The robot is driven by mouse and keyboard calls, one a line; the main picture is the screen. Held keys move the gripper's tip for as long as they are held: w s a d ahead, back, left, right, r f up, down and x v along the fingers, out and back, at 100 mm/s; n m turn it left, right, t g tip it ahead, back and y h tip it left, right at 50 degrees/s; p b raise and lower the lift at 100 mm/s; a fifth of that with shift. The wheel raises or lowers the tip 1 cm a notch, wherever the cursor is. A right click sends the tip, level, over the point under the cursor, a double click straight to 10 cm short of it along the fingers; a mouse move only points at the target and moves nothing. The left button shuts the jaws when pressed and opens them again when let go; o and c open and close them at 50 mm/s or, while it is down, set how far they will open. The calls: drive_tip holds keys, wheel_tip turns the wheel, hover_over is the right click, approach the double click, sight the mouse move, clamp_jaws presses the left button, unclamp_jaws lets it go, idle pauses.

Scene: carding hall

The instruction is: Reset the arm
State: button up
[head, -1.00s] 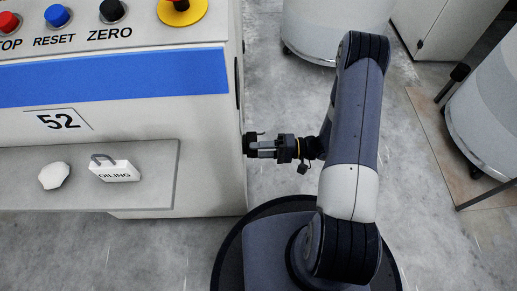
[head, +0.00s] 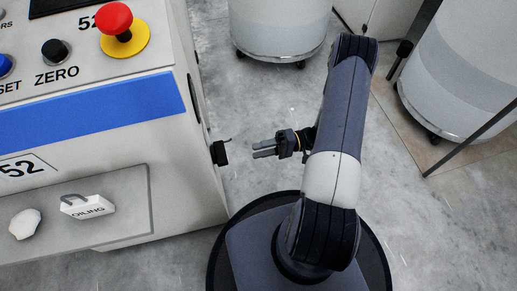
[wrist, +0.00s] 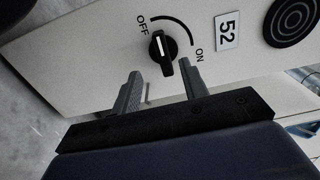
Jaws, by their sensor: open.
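My gripper (head: 256,149) is open and empty, left of my bent arm. It points at the black rotary switch (head: 219,153) on the side of the machine, with a gap between them. In the wrist view my gripper's two fingers (wrist: 160,68) stand apart, with the switch (wrist: 162,52) beyond and between them. The switch has a white mark at its upper end, toward the OFF end of a printed arc. ON is printed at the arc's other end.
Large pale drums (head: 280,30) stand behind. Grey floor (head: 240,100) lies open around the gripper.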

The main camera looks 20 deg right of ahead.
drive_tip(key=shift+a, duration=0.15)
drive_tip(key=a+b, duration=0.2)
drive_tip(key=a, duration=0.8)
drive_tip(key=shift+w+a, duration=0.2)
drive_tip(key=shift+a, duration=0.05)
